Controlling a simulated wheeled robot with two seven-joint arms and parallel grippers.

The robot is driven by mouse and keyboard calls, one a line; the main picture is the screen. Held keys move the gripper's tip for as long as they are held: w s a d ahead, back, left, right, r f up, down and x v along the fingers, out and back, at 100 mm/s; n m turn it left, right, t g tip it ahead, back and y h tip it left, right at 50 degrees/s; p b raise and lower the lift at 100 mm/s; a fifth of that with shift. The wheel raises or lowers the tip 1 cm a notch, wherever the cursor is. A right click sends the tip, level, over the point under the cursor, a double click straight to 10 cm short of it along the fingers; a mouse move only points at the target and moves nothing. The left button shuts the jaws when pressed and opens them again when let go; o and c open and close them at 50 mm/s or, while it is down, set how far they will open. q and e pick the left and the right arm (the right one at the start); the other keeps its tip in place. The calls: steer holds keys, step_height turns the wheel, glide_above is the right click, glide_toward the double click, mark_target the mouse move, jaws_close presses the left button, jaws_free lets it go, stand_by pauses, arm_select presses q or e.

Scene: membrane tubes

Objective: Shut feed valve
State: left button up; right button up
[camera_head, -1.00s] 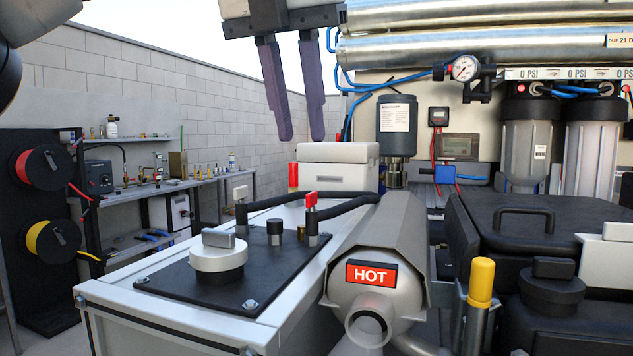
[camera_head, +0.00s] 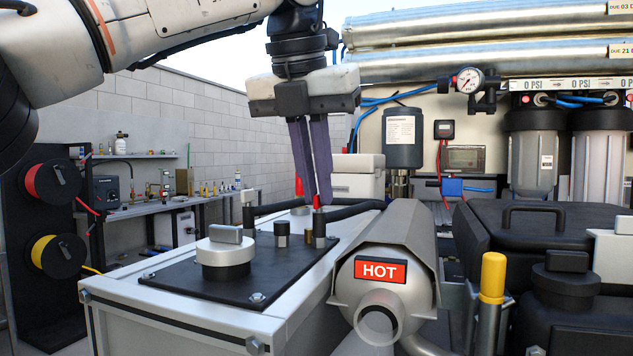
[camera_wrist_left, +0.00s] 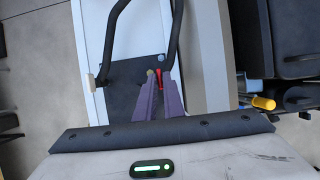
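A small valve with a red lever (camera_head: 317,202) stands at the right back corner of the black panel (camera_head: 190,285). A similar valve with a pale lever (camera_head: 247,197) stands to its left. The labels do not show which is the feed valve. My left gripper (camera_head: 319,198) points down over the red lever, with its purple fingers a little apart. The red lever also shows between the fingertips in the left wrist view (camera_wrist_left: 159,78); whether they touch it I cannot tell. My right gripper is not in view.
A white knob (camera_head: 224,252) and a short dark knob (camera_head: 282,230) sit on the panel. Black hoses (camera_head: 352,209) run behind the valves. A grey housing marked HOT (camera_head: 415,245) lies close to the right, with a yellow-capped post (camera_head: 492,278) beyond.

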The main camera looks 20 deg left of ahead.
arm_select(q)
jaws_close()
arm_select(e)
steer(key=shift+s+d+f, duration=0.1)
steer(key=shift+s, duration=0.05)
